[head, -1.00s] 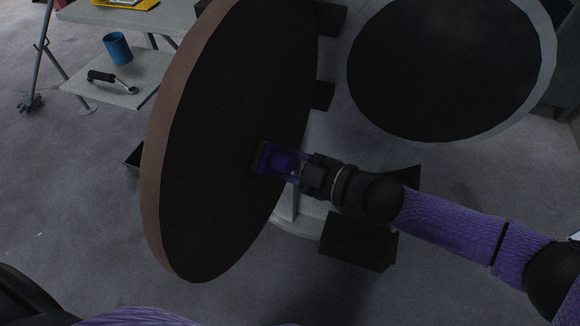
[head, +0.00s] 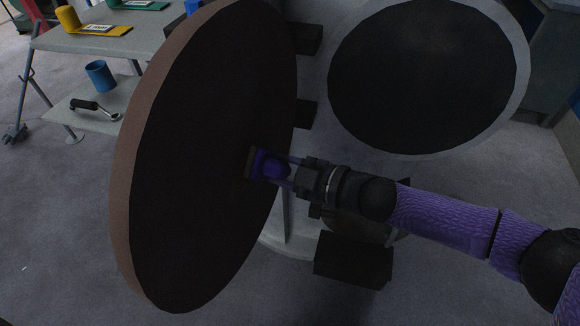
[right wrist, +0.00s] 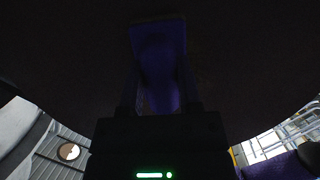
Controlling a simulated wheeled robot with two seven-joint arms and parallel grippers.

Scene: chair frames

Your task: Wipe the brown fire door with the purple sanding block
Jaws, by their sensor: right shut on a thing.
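The brown fire door (head: 190,170) is a large round disc with a dark brown face, standing open and edge-on at the left centre of the head view. My right gripper (head: 284,170) is shut on the purple sanding block (head: 265,165) and holds it against or very close to the door's face, near its right part. In the right wrist view the block (right wrist: 160,60) shows dimly between the fingers, with the dark door filling the background; contact is hard to tell there. My left gripper is not in view.
A round opening with a dark inside and pale rim (head: 520,60) stands right of the door. Dark hinge blocks (head: 305,40) sit between them. At the left, a table (head: 60,42) and lower shelf hold a blue cup (head: 100,75) and a black-handled tool (head: 95,108).

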